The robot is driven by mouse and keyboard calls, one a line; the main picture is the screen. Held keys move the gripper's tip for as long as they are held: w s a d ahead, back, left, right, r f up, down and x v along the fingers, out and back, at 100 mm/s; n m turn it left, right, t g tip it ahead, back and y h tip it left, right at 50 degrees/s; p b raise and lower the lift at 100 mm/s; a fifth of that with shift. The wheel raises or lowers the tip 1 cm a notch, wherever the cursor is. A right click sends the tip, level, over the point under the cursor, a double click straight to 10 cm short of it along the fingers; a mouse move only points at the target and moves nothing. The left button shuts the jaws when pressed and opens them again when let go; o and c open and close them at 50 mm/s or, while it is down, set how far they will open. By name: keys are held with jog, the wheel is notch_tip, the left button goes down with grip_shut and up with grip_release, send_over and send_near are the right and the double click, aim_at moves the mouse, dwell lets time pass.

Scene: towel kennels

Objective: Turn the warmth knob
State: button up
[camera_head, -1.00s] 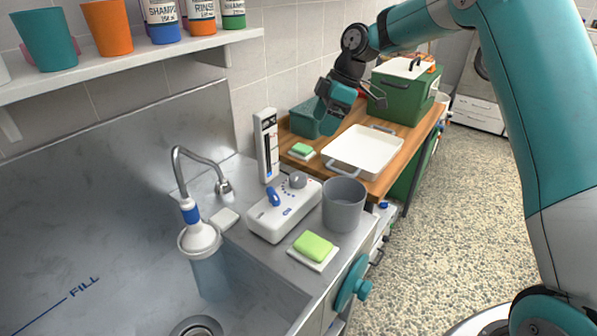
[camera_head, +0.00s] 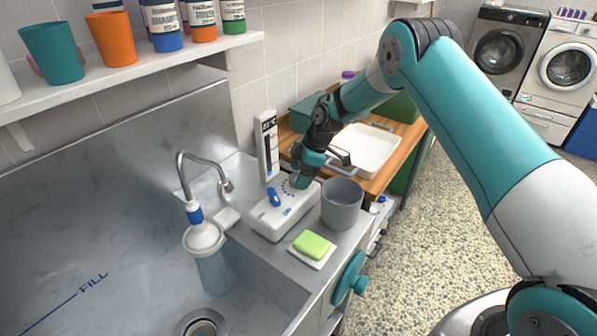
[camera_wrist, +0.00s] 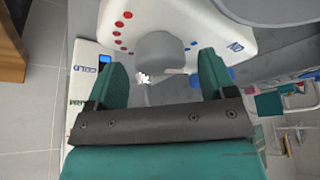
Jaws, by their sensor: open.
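The white control box (camera_head: 268,222) sits on the counter beside the sink, with a blue knob (camera_head: 273,197) at its near left. The grey warmth knob (camera_wrist: 163,48) shows in the wrist view, with red dots on its left and blue dots on its right. My gripper (camera_head: 302,181) is over the far right end of the box and hides the grey knob in the head view. In the wrist view my gripper's two teal fingers (camera_wrist: 163,66) are spread, empty, on either side of the knob's near edge. I cannot tell whether they touch it.
An upright gauge (camera_head: 267,146) stands behind the box; its COLD label shows in the wrist view. A grey cup (camera_head: 342,204) stands close to the box's right. A green soap (camera_head: 311,244) lies in front. A white tray (camera_head: 370,150) is on the wooden top behind.

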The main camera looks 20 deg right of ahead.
jog(key=shift+a+f, duration=0.25)
jog(key=shift+f, duration=0.35)
jog(key=c, duration=0.9)
